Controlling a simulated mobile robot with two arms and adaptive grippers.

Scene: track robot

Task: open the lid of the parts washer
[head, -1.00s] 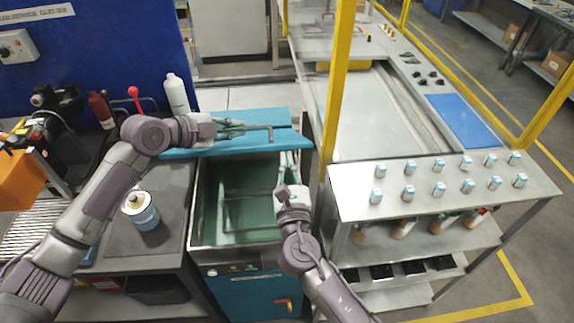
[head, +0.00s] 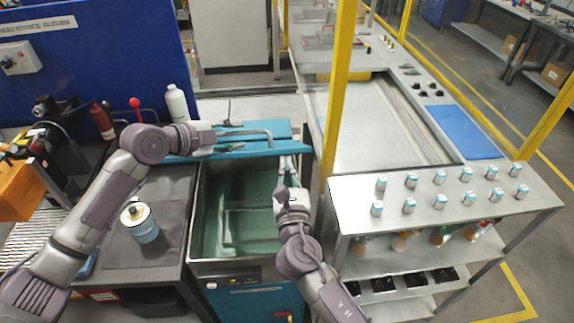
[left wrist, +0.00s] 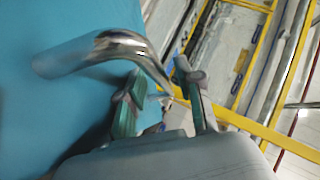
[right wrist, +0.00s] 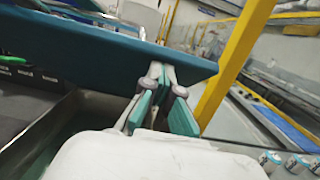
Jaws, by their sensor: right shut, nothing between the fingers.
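The parts washer's teal lid (head: 182,154) stands partly raised over the back of the open tank (head: 215,259). A bent metal handle (head: 262,133) sits on the lid; it also shows in the left wrist view (left wrist: 125,42). My left gripper (head: 238,138) is at the handle, its fingers apart; the bent end of the tube lies by the fingertips, and contact is unclear. My right gripper (head: 289,160) is shut and empty, its tips at the right part of the lid's front edge. In the right wrist view its fingertips (right wrist: 160,78) overlap the lid's lower edge (right wrist: 100,55).
A yellow post (head: 340,100) and a steel bench (head: 350,190) with several small jars stand close on the right. A bench with a can (head: 145,232) and a white bottle (head: 177,105) is on the left.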

